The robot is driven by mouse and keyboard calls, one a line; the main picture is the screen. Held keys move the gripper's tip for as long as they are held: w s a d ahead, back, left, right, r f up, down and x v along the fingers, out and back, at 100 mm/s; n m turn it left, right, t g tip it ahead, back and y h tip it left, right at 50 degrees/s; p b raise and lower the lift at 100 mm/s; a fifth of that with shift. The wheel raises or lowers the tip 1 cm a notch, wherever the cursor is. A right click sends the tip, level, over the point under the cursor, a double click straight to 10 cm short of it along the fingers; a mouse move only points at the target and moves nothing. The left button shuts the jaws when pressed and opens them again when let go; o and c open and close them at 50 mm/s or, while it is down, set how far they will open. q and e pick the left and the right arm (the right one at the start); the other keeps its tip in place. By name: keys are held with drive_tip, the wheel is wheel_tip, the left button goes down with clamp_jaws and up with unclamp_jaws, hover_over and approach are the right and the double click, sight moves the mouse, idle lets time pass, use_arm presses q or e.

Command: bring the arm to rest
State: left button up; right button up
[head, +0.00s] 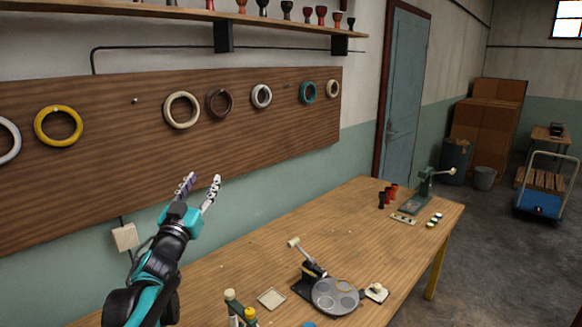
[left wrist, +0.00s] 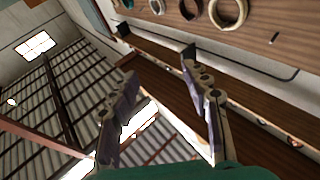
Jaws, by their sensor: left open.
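My left arm comes in from the lower left of the head view. Its gripper (head: 200,186) is raised above the workbench, in front of the wooden wall board (head: 110,120). Its two fingers are spread and nothing is between them. In the left wrist view, the open fingers (left wrist: 158,88) point toward the ceiling and the upper wall, apart from everything. My right gripper is in neither view.
The workbench (head: 300,240) carries a round grey plate press (head: 336,296), a small square tile (head: 271,299) and several small drum bodies. Coloured rings, including a yellow one (head: 39,126), hang on the board. A shelf (head: 180,12) with goblets is above.

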use_arm(q)
drive_tip(key=s+d+f+n+g+y, duration=0.1)
drive_tip(key=s+f+g, duration=0.6)
drive_tip(key=s+f, duration=0.9)
drive_tip(key=s+d+f+n+g+y, duration=0.1)
drive_tip(key=s+d+f+g, duration=0.2)
drive_tip(key=s+f, duration=1.4)
drive_tip(key=f+g, duration=0.1)
drive_tip(key=g, duration=0.3)
drive_tip(key=shift+s+d+y, duration=0.3)
drive_tip(key=shift+f, duration=0.1)
drive_tip(key=shift+c, duration=0.4)
